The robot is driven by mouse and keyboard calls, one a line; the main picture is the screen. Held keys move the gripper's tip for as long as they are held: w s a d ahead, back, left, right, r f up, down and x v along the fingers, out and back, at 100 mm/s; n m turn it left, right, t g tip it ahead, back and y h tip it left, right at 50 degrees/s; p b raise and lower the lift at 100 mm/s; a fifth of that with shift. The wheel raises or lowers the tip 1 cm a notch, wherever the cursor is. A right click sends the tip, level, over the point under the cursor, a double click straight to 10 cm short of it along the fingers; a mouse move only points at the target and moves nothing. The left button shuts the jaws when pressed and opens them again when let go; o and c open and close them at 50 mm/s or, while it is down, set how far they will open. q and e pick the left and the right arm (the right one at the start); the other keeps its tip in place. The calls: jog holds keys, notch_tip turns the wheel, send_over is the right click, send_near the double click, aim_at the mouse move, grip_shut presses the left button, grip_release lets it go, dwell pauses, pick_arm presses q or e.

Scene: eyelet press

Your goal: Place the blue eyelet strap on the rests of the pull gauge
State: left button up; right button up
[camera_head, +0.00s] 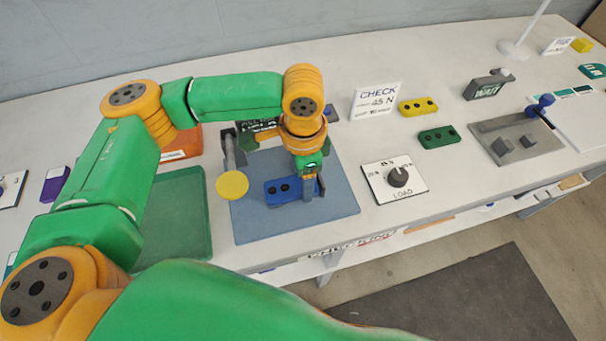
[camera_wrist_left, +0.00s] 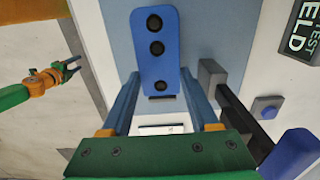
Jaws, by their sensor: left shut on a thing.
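The blue eyelet strap (camera_head: 283,190) has a row of dark eyelets. My left gripper (camera_head: 312,190) is shut on its right end, over the blue mat (camera_head: 258,230). In the left wrist view the strap (camera_wrist_left: 155,28) extends forward from between the two fingers of the left gripper (camera_wrist_left: 159,82). The pull gauge (camera_head: 229,150) stands at the back left of the mat, with a grey post and a yellow disc. My arm partly hides it, and I cannot make out its rests. My right gripper (camera_wrist_left: 45,80) shows small at the left of the wrist view.
A green tray (camera_head: 175,215) lies left of the mat. A load dial (camera_head: 396,180) stands to the right. Yellow (camera_head: 418,106) and green (camera_head: 439,137) straps lie further right, with a grey fixture plate (camera_head: 516,137) beyond. A CHECK card (camera_head: 376,101) stands behind.

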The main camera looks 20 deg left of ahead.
pick_arm(q)
jog(key=o, duration=1.1)
jog(key=shift+c, duration=0.2)
notch_tip(320, 180, up, 12)
jog(key=shift+r, duration=0.15)
